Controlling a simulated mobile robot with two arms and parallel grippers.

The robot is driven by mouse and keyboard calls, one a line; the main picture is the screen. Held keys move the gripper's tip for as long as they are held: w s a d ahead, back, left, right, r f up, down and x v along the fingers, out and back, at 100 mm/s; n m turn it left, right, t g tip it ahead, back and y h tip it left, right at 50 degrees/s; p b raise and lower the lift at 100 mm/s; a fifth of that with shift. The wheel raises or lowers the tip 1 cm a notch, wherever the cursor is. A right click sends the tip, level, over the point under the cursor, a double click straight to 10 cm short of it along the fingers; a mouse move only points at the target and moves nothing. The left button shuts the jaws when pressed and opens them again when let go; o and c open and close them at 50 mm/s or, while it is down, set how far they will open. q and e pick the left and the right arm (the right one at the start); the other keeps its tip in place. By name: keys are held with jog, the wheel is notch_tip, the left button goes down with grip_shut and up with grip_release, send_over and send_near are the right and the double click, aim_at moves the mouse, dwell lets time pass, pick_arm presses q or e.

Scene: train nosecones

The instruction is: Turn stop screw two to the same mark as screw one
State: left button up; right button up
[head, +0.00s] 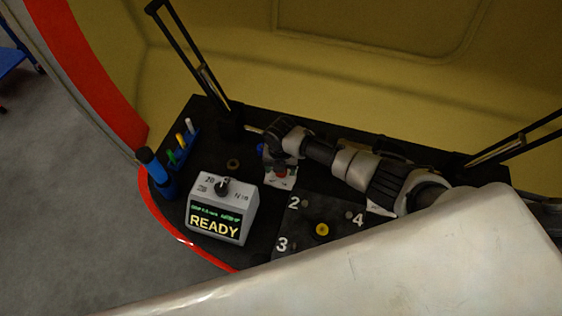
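A dark plate (325,212) carries white numbers 2, 3 and 4. A small dark round screw (305,203) sits beside the 2; its mark is too small to read. I cannot make out screw one or its number. My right arm reaches in from the right, and its gripper (276,163) points down over a small white card with red on it (282,178), left of and above the 2. Its fingers are too small and dark to show whether they are open or shut, or touching anything. My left gripper is not in view.
A grey box (222,207) reading READY stands left of the plate. A yellow round part (321,230) sits mid-plate. A blue holder (178,158) with coloured tools and a blue cylinder (150,160) stand at the left. Black struts rise at both sides. A pale surface covers the bottom.

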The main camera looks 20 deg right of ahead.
notch_tip(320, 180, up, 11)
jog(key=shift+f, duration=0.2)
jog(key=shift+s+f, duration=0.1)
dwell(0.5)
